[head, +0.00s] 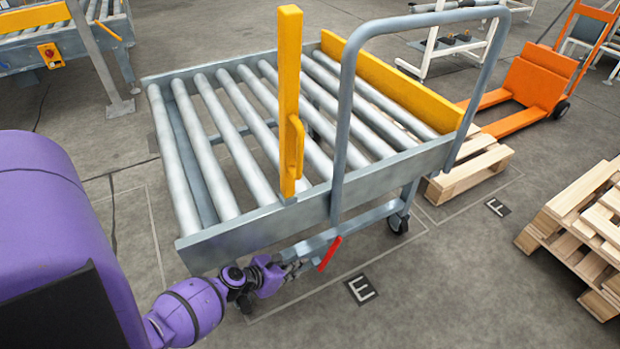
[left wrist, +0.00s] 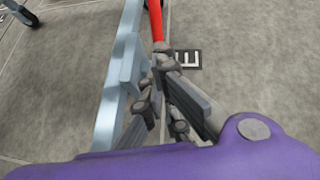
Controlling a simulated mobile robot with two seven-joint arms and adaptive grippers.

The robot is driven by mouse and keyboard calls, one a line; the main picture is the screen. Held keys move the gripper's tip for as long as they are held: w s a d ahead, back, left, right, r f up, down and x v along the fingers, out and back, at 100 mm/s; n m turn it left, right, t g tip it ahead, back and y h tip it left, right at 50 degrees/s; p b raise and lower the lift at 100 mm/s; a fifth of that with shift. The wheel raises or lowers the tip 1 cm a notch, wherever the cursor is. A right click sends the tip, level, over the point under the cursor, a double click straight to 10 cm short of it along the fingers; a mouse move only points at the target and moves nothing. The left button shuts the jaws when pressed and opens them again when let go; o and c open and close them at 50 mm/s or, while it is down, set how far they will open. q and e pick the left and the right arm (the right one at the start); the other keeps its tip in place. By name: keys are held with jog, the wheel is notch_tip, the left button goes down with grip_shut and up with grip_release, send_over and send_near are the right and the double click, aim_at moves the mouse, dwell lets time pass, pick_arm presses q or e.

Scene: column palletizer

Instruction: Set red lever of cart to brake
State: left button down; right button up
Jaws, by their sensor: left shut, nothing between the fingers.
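The cart (head: 250,226) is a grey frame with rollers, a looped grey handle and yellow guards. Its red lever (head: 330,254) sits at the lower bar below the near side, slanting from upper right to lower left. My left gripper (head: 294,268) is just left of the lever, shut and empty. In the left wrist view the red lever (left wrist: 156,20) is at the top, just beyond the fingertips of my left gripper (left wrist: 163,58). Whether they touch it I cannot tell. The cart's grey bar (left wrist: 122,70) runs along the left there. My right gripper is not in view.
A yellow post (head: 290,90) rises at the cart's near side. Wooden pallets (head: 580,215) lie at the right, and an orange pallet jack (head: 535,80) stands behind. A floor sign E (head: 361,289) lies on clear floor in front of the cart.

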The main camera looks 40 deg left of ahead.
pick_arm(q)
jog(key=shift+s+a, duration=0.25)
jog(key=shift+s, duration=0.7)
